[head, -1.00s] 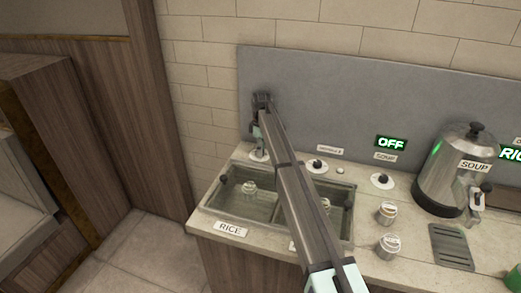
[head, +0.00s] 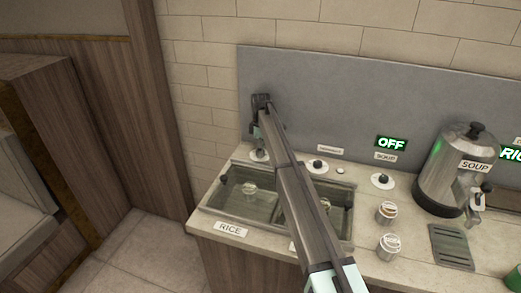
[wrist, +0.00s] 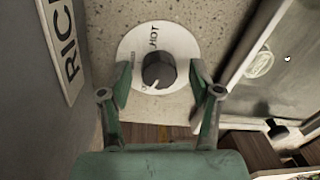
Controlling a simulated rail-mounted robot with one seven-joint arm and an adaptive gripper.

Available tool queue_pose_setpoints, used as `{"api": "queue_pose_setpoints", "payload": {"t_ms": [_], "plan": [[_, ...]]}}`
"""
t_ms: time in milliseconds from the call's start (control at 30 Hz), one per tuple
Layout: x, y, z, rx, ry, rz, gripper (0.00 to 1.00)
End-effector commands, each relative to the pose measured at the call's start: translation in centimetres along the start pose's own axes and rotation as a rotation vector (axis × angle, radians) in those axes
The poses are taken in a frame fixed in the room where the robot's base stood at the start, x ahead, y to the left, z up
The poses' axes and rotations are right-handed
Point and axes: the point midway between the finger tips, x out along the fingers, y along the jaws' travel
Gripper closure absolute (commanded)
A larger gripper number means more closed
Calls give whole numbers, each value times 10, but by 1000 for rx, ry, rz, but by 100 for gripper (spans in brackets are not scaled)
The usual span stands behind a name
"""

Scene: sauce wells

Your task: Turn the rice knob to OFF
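In the wrist view a dark round knob (wrist: 158,66) stands on a white dial plate (wrist: 132,48) lettered HOT. The knob's white pointer mark faces down and slightly left, near small lettering that I cannot read. My gripper (wrist: 160,75) is open, with one finger on each side of the knob and visible gaps between fingers and knob. A wall label (wrist: 69,50) showing "RIC" is at the left. In the head view my gripper (head: 258,138) is over the leftmost dial plate (head: 260,156), and its knob is hidden there.
A two-part well (head: 215,211) with a RICE label (head: 231,229) lies in front of the knobs. A soup urn (head: 455,170) stands further right. The backsplash (head: 330,90) is close behind.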

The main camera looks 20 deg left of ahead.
Motion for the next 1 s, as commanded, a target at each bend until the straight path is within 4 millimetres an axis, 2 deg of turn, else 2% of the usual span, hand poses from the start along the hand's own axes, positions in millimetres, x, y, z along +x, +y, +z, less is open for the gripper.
{"api": "queue_pose_setpoints", "payload": {"t_ms": [167,333,800,1000], "plan": [[-2,1,0,1,0,2,37],[-14,1,0,1,1,3,37],[-98,1,0,0,1,3,37],[-117,0,0,0,0,2,37]]}}
